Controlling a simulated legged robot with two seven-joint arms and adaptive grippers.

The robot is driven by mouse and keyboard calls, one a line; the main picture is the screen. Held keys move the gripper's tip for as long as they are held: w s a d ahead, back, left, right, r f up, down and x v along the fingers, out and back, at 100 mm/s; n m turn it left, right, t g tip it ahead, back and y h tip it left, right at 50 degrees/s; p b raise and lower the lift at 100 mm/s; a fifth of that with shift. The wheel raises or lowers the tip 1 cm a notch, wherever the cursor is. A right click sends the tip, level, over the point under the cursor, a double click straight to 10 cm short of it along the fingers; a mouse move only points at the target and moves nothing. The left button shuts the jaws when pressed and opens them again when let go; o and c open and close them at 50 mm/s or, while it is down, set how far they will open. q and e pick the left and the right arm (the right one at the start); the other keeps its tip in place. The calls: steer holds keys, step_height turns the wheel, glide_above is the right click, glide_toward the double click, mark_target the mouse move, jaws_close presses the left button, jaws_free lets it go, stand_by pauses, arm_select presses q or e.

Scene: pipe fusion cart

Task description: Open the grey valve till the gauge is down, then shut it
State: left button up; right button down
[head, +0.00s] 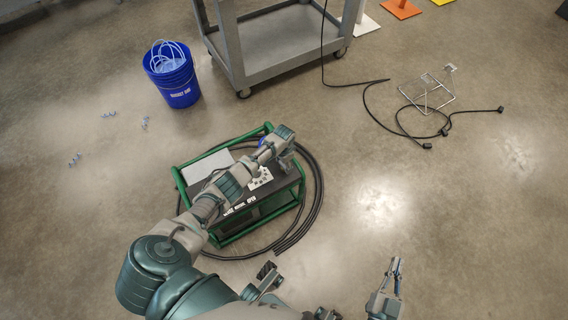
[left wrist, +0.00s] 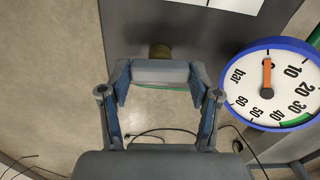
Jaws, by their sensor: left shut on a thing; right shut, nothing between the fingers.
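The grey valve handle (left wrist: 162,72) shows in the left wrist view as a grey bar in front of a brass-coloured stem. My left gripper (left wrist: 160,82) is shut on it, one finger at each end. The round gauge (left wrist: 250,85) with a blue rim is at the right of that view. Its orange needle (left wrist: 267,75) stands upright in the picture, its upper end before the 10, at the low end of the scale. In the head view, my left gripper (head: 285,138) is over the green-framed cart (head: 220,240) and hides the valve. My right gripper (head: 396,268) is shut and empty.
Black hose (head: 318,190) lies coiled around the cart. A blue bucket (head: 172,80) and a grey trolley (head: 235,55) stand behind it. A wire stand (head: 428,92) and black cable (head: 400,120) lie at the right. The floor beside my right gripper is clear.

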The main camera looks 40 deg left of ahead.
arm_select(q)
steer(key=o, duration=1.1)
steer(key=shift+o, duration=0.2)
steer(key=shift+r, duration=0.25)
step_height(320, 180, up, 11)
steer(key=shift+r, duration=0.15)
steer(key=shift+a, duration=0.1)
